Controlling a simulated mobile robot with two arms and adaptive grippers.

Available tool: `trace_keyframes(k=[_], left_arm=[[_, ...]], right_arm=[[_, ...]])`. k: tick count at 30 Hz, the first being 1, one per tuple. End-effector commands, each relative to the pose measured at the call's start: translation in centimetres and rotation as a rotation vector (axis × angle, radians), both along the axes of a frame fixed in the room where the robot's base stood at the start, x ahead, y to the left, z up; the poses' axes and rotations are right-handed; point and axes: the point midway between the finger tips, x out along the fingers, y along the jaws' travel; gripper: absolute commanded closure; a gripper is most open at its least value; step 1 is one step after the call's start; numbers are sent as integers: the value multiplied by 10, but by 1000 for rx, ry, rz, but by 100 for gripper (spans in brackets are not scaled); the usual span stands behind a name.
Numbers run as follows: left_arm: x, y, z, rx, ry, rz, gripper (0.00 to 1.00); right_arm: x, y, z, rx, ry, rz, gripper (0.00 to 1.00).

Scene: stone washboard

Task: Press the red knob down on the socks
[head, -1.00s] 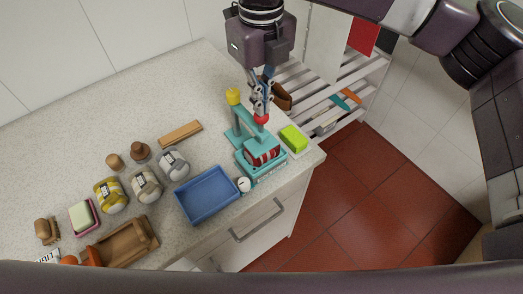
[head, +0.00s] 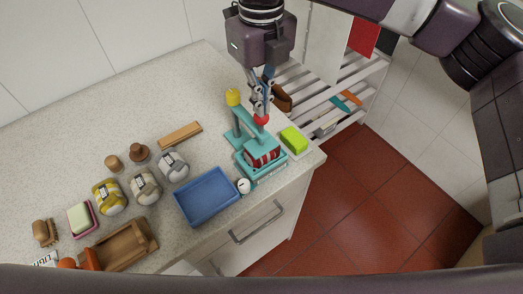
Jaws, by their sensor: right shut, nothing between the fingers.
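A teal press (head: 238,136) stands near the right end of the counter, with a yellow cap (head: 233,97) on its post. Its red knob (head: 261,120) is at the top of the pressing part, above the red-and-white striped socks (head: 262,155) in the teal base. My right gripper (head: 261,110) comes down from above. It is shut and empty, with its fingertips at or just above the red knob; I cannot tell for sure whether they touch. My left gripper is not in view.
A blue tray (head: 230,200), a white round dial (head: 243,186) and a green sponge (head: 293,139) lie close to the press. A slatted rack (head: 320,95) stands behind the counter's right end.

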Motion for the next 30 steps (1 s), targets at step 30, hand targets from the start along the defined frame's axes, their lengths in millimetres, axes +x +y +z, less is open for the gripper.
trace_keyframes(k=[30], left_arm=[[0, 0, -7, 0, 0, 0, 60]], right_arm=[[-2, 0, -4, -4, 7, 2, 100]])
